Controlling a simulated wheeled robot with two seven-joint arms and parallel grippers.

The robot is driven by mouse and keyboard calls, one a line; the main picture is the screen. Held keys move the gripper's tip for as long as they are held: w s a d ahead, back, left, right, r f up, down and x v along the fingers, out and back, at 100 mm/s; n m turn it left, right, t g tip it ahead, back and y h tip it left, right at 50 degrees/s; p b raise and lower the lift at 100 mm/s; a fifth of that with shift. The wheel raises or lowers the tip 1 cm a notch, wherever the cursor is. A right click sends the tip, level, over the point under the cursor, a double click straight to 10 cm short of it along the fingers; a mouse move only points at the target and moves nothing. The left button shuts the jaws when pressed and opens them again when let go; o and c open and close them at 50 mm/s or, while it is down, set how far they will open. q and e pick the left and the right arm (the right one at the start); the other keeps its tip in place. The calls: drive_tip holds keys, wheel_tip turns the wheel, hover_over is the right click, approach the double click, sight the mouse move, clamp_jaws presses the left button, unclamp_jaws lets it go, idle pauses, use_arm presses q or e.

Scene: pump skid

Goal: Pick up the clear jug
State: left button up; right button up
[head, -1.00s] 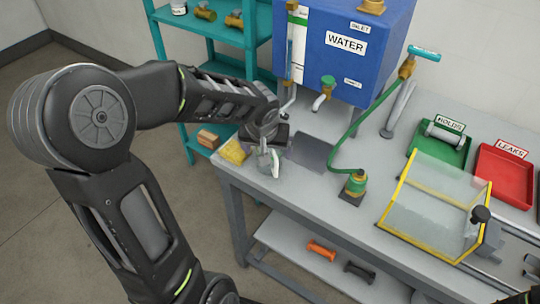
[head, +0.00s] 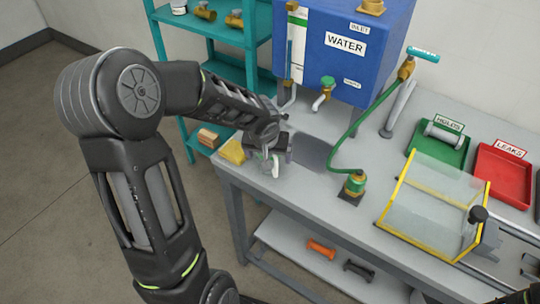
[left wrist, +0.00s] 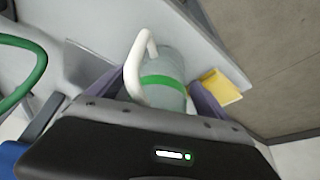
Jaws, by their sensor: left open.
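The clear jug (left wrist: 168,68) has a green band and a white handle (left wrist: 135,68). In the left wrist view it stands between the two fingers of my left gripper (left wrist: 155,92), which are open on either side of it. I cannot tell whether a finger touches it. In the head view the jug (head: 268,168) is at the left end of the bench, mostly hidden by my left gripper (head: 265,152).
A yellow sponge-like block (head: 233,152) lies close left of the jug on the grey bench (head: 300,190). A green hose (head: 345,130) runs to a brass fitting (head: 355,184). A yellow-framed clear box (head: 430,210) stands to the right.

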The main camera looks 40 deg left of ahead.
use_arm(q)
drive_tip(key=shift+c, duration=0.2)
drive_tip(key=c, duration=1.4)
wheel_tip(320, 180, up, 10)
drive_tip(key=shift+r, duration=0.1)
idle(0.5)
